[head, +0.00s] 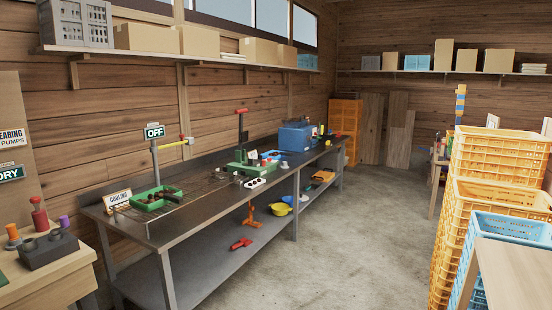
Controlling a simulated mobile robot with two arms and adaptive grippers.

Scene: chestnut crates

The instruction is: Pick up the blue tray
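A small, low blue object (272,155) lies on the dark metal workbench (205,207), past the green press (250,168) and just left of a blue machine (297,136). It looks like a shallow tray, but it is too small to make out its contents. A green tray (147,206) with dark round pieces sits nearer, behind the "COOLING" sign (118,198). Neither of my grippers shows in the head view.
Stacked yellow crates (499,141) and a light blue crate (509,222) stand at the right beside a wooden table (515,270). A wooden table (50,280) with tools is at the near left. The concrete floor (350,250) between is clear.

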